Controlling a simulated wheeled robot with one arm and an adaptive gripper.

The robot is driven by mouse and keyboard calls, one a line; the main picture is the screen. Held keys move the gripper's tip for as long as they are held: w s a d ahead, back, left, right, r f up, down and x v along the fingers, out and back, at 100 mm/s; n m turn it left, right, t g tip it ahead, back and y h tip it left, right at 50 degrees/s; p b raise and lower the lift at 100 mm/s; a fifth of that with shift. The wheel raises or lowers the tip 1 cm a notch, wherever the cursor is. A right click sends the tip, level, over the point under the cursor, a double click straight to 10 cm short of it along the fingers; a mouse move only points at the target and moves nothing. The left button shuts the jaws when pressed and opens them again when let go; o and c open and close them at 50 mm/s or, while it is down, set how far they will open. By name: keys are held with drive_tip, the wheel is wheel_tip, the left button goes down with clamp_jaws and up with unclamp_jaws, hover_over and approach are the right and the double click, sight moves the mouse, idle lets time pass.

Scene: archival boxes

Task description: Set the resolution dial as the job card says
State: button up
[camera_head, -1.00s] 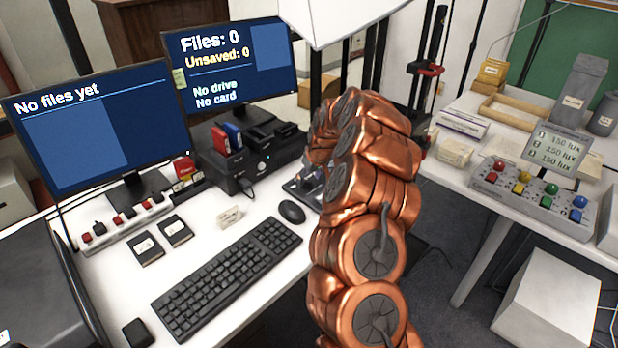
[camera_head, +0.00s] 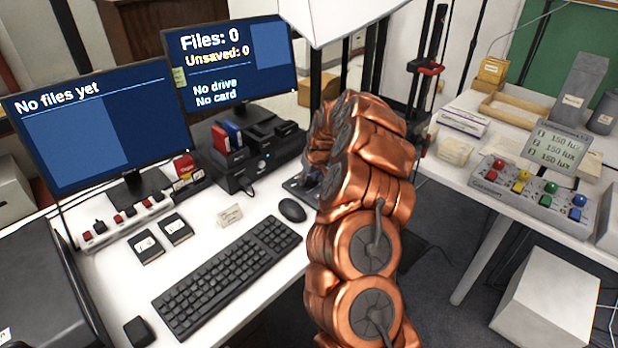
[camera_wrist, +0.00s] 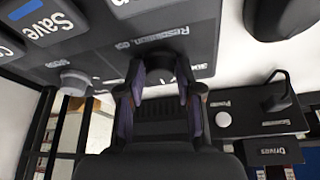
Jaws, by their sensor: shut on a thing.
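In the wrist view, my gripper (camera_wrist: 162,88) is shut on the dark round resolution dial (camera_wrist: 161,64), with one finger on each side of it. The word "Resolution" is printed on the grey panel (camera_wrist: 120,28) above the dial; the lettering by the dial is mostly hidden by the dial and fingers, so I cannot read the setting. In the head view, my copper arm hides the gripper and most of the panel. A small card (camera_head: 229,216) stands behind the keyboard; its writing is too small to read.
In the wrist view, another grey knob (camera_wrist: 75,80) sits left of the dial. In the head view, two monitors (camera_head: 235,60) read "No files yet" and "No drive, No card". A keyboard (camera_head: 228,276) and mouse (camera_head: 292,210) lie beside my arm. A button box (camera_head: 530,195) stands on the right table.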

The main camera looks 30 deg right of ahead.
drive_tip(key=shift+m, duration=0.4)
clamp_jaws()
drive_tip(key=shift+f+m+h+b, duration=0.2)
drive_tip(key=shift+m+h+b, duration=0.3)
drive_tip(key=shift+m+b, duration=0.35)
drive_tip(key=m+h+b, duration=0.1)
drive_tip(key=m+b, duration=0.2)
drive_tip(key=b, duration=0.1)
drive_tip(key=shift+a+f, duration=0.1)
drive_tip(key=shift+f, duration=0.05)
drive_tip(key=m+g+h+b, duration=0.1)
drive_tip(key=m+b, duration=0.2)
drive_tip(key=b, duration=0.1)
drive_tip(key=shift+w+m+b, duration=0.15)
drive_tip(key=shift+m+b, duration=0.15)
drive_tip(key=shift+m, duration=0.05)
drive_tip(key=m+b, duration=0.1)
drive_tip(key=m+g+b, duration=0.1)
drive_tip(key=b, duration=0.1)
drive_tip(key=shift+a+r+m+h, duration=0.15)
drive_tip(key=shift+r+m+h, duration=0.15)
drive_tip(key=shift+h, duration=0.1)
drive_tip(key=o, duration=1.1)
unclamp_jaws()
drive_tip(key=shift+r, duration=0.15)
